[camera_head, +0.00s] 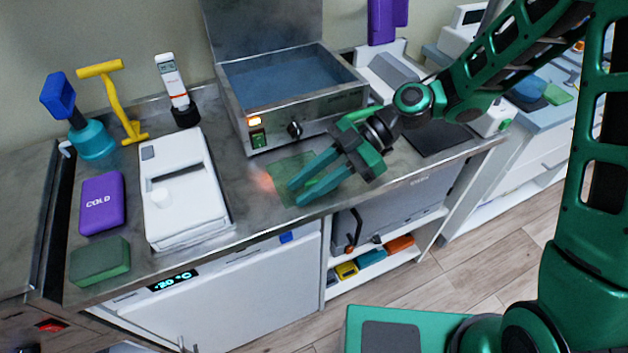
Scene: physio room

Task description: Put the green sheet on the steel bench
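A thin, see-through green sheet (283,172) lies on the steel bench (240,190), in front of the steel water bath. My gripper (297,194) is over the sheet, with its two green fingers pointing down and to the left. The fingers are apart, with a gap between them, and hide part of the sheet. I cannot tell whether the fingertips touch the sheet or the bench.
The water bath (300,130) stands behind my gripper. A white device (187,190), a purple cold pack (102,203) and a green block (100,262) are to the left. A dark flat plate (438,138) lies to the right. The bench's front edge is close below the fingers.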

